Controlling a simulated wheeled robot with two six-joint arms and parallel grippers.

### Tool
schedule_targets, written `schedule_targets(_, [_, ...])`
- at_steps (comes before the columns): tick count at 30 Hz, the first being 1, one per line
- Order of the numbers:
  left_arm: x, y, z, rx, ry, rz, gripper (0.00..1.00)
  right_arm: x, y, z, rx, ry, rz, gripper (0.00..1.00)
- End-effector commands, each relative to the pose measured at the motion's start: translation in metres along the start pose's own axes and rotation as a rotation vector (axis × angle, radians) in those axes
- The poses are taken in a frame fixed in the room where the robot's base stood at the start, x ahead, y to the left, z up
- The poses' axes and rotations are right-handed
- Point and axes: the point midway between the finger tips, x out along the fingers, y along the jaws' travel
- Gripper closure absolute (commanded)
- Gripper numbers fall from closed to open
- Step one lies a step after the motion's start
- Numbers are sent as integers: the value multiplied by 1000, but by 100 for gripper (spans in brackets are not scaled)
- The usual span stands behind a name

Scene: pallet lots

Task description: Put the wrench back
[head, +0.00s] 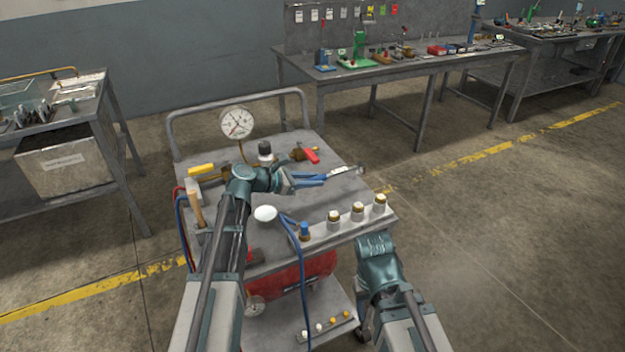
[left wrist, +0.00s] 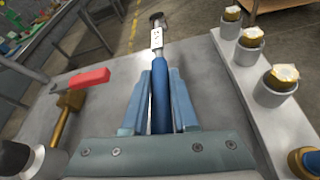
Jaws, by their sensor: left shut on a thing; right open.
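The wrench (head: 343,172) has a blue handle, a white label and a metal head. My left gripper (head: 308,181) is shut on its blue handle over the grey cart top (head: 325,204). In the left wrist view the wrench (left wrist: 158,80) runs straight out between the two fingers (left wrist: 160,100), its head pointing away. I cannot tell whether the wrench touches the cart top. My right gripper (head: 375,243) is open and empty, beside the cart's front right corner; its fingertips are hard to make out.
The cart carries a pressure gauge (head: 237,122), a red-handled valve (head: 308,154) and a rail of brass-topped fittings (head: 358,211). A red tank (head: 300,275) sits below. A side table (head: 60,115) stands left, a workbench (head: 400,68) behind. Floor to the right is clear.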

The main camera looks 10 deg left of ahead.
Motion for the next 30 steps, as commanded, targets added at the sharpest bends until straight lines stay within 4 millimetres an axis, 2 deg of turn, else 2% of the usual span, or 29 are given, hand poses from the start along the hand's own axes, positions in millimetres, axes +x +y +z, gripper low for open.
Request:
schedule_targets(1, [4, -2, -10, -1, -1, 0, 100, 11, -1, -1, 0, 0, 0, 49])
schedule_targets(3, [7, -4, -17, -1, -1, 0, 100, 19, -2, -1, 0, 0, 0, 49])
schedule_targets(10, [15, -8, -35, -1, -2, 0, 100, 39, -4, -2, 0, 0, 0, 49])
schedule_targets(30, [16, -9, -40, -1, -1, 0, 100, 44, -4, -3, 0, 0, 0, 49])
